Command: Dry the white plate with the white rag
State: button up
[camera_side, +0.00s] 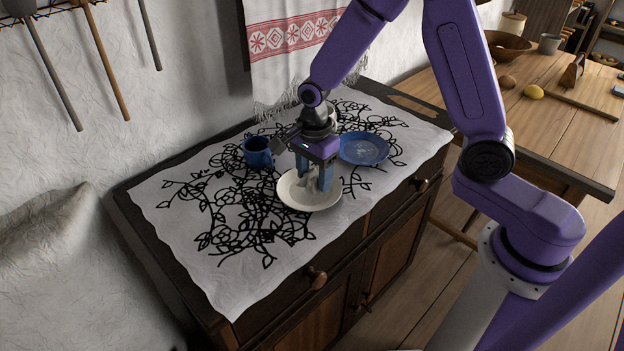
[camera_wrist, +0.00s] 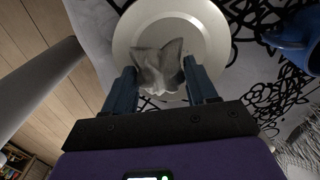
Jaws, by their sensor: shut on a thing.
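The white plate (camera_side: 297,203) lies on the patterned cloth on the cabinet top, below my gripper. It also shows in the wrist view (camera_wrist: 139,25). My gripper (camera_side: 314,183) points down over the plate, its blue fingers shut on the white rag (camera_wrist: 160,68). The rag is crumpled between the fingertips and appears to rest on or just above the plate; contact cannot be told for certain. In the side view the rag (camera_side: 308,183) is partly hidden by the fingers.
A blue mug (camera_side: 258,152) stands left of my gripper, and a blue plate (camera_side: 364,148) lies to the right behind the white plate. A white object is partly hidden behind my wrist. The front left of the patterned cloth (camera_side: 185,235) is clear. A fringed towel (camera_side: 290,45) hangs behind.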

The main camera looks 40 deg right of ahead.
aim_at(315, 174)
jog(key=shift+r, duration=2.5)
jog(key=shift+s, duration=0.15)
jog(key=shift+f, duration=0.15)
